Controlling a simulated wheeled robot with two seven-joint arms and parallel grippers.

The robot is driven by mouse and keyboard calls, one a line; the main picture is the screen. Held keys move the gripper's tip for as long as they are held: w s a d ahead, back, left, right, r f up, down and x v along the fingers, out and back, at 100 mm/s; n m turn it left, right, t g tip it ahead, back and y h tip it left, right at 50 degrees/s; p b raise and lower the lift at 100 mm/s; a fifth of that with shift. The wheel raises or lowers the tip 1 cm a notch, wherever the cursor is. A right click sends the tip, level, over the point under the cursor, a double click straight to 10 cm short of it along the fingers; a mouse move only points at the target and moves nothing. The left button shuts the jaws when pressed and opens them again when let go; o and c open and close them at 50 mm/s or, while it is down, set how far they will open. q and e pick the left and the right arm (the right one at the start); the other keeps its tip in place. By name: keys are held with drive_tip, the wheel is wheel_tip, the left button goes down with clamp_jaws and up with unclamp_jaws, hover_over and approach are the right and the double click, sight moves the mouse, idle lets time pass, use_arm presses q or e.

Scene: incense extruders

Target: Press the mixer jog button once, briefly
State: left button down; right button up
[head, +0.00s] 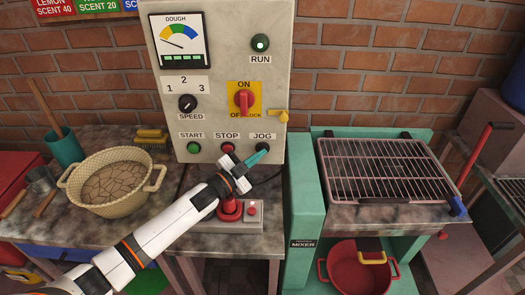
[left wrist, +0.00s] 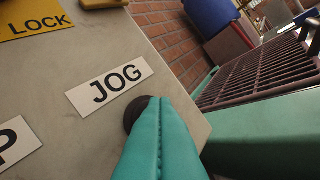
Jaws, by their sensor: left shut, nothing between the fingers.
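The black jog button (head: 262,146) sits under the JOG label at the lower right of the grey control panel (head: 225,118). My left gripper (head: 263,153) is shut and empty, its teal fingertips in front of the jog button. In the left wrist view the fingertips (left wrist: 157,100) overlap the dark round button (left wrist: 134,113), leaving only its left side showing. I cannot tell whether the tips touch it or whether it is pressed in. My right gripper is out of view.
The red stop button (head: 228,148) and green start button (head: 194,149) are left of jog. A red rotary switch (head: 243,101) and yellow padlock (head: 278,115) are above. A red-knobbed control box (head: 240,224) stands below my gripper. The green RUN lamp (head: 260,43) looks lit.

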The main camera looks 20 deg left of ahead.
use_arm(q)
drive_tip(key=shift+s, duration=0.1)
idle(0.7)
drive_tip(key=shift+s+d+p, duration=0.2)
drive_tip(key=shift+s+p, duration=0.3)
drive_tip(key=shift+s, duration=0.25)
drive_tip(key=shift+s, duration=0.1)
drive_tip(key=s+p, duration=0.1)
drive_tip(key=s, duration=0.1)
drive_tip(key=s+d+p, duration=0.1)
drive_tip(key=s, duration=0.1)
drive_tip(key=shift+s+d+p, duration=0.2)
drive_tip(key=shift+s+p, duration=0.1)
